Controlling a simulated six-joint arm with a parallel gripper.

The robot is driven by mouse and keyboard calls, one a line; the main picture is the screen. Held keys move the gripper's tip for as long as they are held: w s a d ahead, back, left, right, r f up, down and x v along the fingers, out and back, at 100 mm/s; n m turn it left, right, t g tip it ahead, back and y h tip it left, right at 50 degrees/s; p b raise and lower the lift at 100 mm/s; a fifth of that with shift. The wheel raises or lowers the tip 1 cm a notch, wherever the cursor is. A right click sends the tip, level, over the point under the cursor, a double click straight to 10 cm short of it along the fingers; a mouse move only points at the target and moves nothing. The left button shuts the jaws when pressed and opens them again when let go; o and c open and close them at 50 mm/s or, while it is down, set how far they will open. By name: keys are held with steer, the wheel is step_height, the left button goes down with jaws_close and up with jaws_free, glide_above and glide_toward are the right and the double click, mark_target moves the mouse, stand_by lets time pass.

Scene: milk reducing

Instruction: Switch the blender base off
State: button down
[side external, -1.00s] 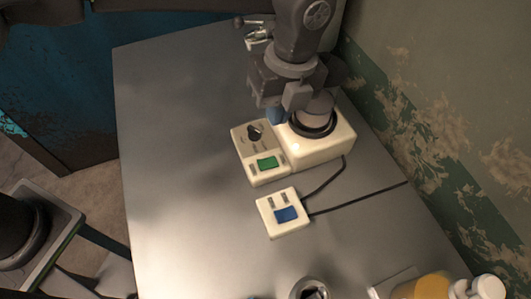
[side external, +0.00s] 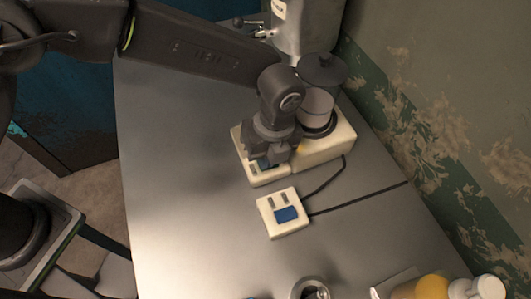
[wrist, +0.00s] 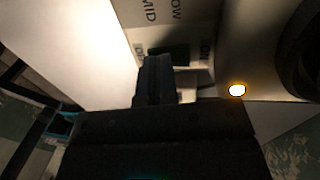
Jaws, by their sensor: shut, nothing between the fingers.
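The cream blender base (side external: 335,143) stands on the table, with a pale jar (side external: 316,107) on its round dark ring. My gripper (side external: 264,160) is shut and empty, low over the control panel at the base's left end. It hides the dial and most of the green display seen earlier. In the wrist view, my closed fingers (wrist: 155,72) are in front of the panel (wrist: 190,20), which bears the words LOW and MID. Whether they touch the panel is unclear. A small light (wrist: 237,90) glows on the base and shows yellow in the side view (side external: 300,147).
A cream box (side external: 283,213) with a blue display sits in front of the base, with black cables running right. A tall canister (side external: 300,25) stands behind. Bottles (side external: 487,288) and a metal cup (side external: 310,290) stand near the front. The table's left side is clear.

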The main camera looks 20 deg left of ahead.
steer(key=shift+s+a+f, duration=0.4)
steer(key=shift+a+f, duration=0.05)
steer(key=shift+f, duration=0.3)
steer(key=shift+d, duration=0.1)
steer(key=shift+w+d+r, duration=0.15)
steer(key=shift+w+d, duration=0.35)
steer(key=shift+w, duration=0.1)
step_height(320, 180, up, 11)
steer(key=shift+w+d, duration=0.3)
